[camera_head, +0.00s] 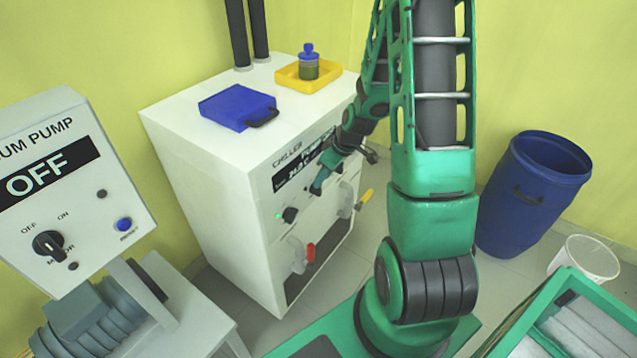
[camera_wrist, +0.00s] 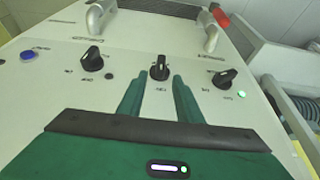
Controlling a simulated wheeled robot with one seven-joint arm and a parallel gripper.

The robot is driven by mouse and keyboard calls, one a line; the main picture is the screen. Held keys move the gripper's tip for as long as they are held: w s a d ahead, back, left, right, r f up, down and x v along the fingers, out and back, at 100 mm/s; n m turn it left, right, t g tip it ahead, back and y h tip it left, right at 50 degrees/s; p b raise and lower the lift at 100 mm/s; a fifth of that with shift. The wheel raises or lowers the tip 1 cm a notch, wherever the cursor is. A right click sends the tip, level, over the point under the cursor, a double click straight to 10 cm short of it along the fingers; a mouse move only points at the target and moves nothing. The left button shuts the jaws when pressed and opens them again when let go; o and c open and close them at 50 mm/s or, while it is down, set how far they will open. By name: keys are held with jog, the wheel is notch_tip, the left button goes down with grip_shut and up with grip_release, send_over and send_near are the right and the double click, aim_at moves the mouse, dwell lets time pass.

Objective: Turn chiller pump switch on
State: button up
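The white chiller (camera_head: 220,180) stands at centre in the head view, its front panel carrying black rotary knobs. My gripper (camera_head: 317,188) is at this panel, its fingertips pointing at it. In the wrist view my gripper (camera_wrist: 159,78) is open, its two green fingers on either side of the middle black knob (camera_wrist: 160,68). Gaps show between fingers and knob; I cannot tell how deep they reach. Another knob (camera_wrist: 225,77) with a lit green lamp (camera_wrist: 242,93) is to the right, and a third knob (camera_wrist: 92,60) to the left. The small labels are unreadable.
A vacuum pump box (camera_head: 70,190) reading OFF stands at left. On the chiller's top lie a blue case (camera_head: 237,106) and a yellow tray (camera_head: 292,80) with a bottle (camera_head: 309,66). Valves with red (camera_head: 310,252) and yellow (camera_head: 367,196) handles stick out below the knobs. A blue barrel (camera_head: 530,190) stands at right.

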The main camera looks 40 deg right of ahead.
jog(key=shift+x, duration=1.8)
jog(key=c, duration=0.7)
